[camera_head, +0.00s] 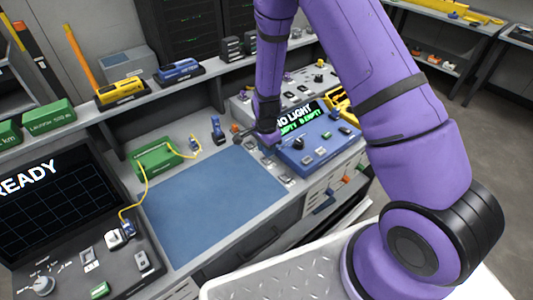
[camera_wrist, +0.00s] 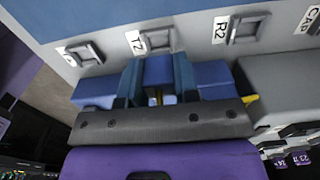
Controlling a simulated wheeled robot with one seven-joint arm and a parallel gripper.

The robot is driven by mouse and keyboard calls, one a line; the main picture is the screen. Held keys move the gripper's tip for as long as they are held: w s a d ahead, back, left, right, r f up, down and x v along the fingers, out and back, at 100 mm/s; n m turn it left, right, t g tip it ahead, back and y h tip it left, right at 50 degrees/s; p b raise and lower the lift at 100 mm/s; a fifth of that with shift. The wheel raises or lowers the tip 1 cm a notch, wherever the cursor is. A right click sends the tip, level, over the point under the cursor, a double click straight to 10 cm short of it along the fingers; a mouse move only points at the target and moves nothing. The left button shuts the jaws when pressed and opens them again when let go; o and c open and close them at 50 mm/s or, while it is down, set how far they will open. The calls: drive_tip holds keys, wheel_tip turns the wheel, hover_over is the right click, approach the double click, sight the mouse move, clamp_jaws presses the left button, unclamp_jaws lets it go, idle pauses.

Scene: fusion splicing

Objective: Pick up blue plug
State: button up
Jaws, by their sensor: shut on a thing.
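My gripper (camera_wrist: 158,84) is shut on the blue plug (camera_wrist: 158,70), which shows as a blue block between the two fingers in the wrist view. Part of the plug is hidden by the fingers and the dark gripper body. A small yellow bit shows beneath it. Just beyond the fingers is a row of square sockets, including one labelled T2 (camera_wrist: 156,37) and one labelled R2 (camera_wrist: 248,27). In the head view my gripper (camera_head: 264,138) hangs at the right end of the blue mat, by the blue instrument; the held plug is hard to make out there.
The blue mat (camera_head: 215,205) is mostly clear. A green box (camera_head: 155,157) with a yellow cable lies at its back left. A small blue piece (camera_head: 217,129) stands behind the mat. The blue instrument (camera_head: 315,148) reads NO LIGHT. A screen (camera_head: 55,200) at left reads READY.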

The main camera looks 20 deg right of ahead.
drive_tip(key=a, duration=0.5)
drive_tip(key=a+r, duration=0.1)
drive_tip(key=a, duration=0.4)
drive_tip(key=a+r, duration=0.1)
drive_tip(key=a, duration=0.5)
drive_tip(key=shift+s, duration=0.4)
